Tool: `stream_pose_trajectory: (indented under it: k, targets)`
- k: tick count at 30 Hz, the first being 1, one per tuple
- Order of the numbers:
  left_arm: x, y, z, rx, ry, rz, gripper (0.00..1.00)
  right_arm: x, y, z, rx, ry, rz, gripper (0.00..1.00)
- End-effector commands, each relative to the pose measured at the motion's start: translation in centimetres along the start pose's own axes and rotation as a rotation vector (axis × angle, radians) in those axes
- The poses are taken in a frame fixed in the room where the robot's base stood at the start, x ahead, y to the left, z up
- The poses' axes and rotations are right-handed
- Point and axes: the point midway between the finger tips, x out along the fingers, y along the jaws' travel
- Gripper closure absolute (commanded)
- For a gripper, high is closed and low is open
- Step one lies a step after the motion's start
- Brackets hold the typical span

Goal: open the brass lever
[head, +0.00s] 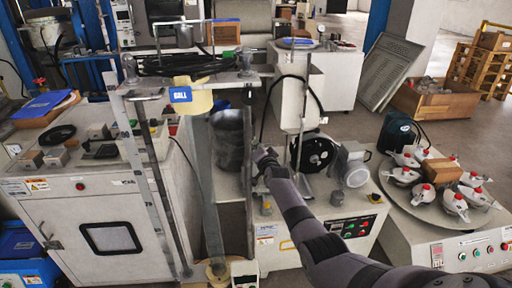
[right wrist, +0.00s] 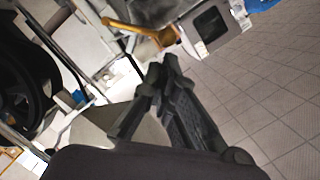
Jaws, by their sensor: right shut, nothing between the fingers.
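A brass-coloured lever-like bar (right wrist: 135,27) shows in the upper middle of the right wrist view, with a rounded end beside a grey box. My right gripper (head: 263,158) is shut and empty in front of the middle machine. In the right wrist view its dark fingers (right wrist: 160,72) point up, their tips just below the bar, with no clear contact. My left gripper is not in view.
A tall test stand with a blue label (head: 180,94) rises left of my right gripper. A white cabinet (head: 50,218) stands at left. A round turntable (head: 408,201) with several red-capped units is at right. Tiled floor (right wrist: 265,100) is open on the right in the wrist view.

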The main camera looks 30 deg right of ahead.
Motion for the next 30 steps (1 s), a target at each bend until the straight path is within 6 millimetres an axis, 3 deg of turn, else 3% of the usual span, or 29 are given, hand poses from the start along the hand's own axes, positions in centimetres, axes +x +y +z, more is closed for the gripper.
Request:
stream_pose_trajectory:
  k: [20,30]
  targets:
    - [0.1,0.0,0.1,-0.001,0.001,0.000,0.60,-0.2,0.0,0.2,0.002,-0.001,-0.001,1.00]
    - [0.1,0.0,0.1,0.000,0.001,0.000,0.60,-3.5,0.0,0.2,0.003,0.000,-0.001,1.00]
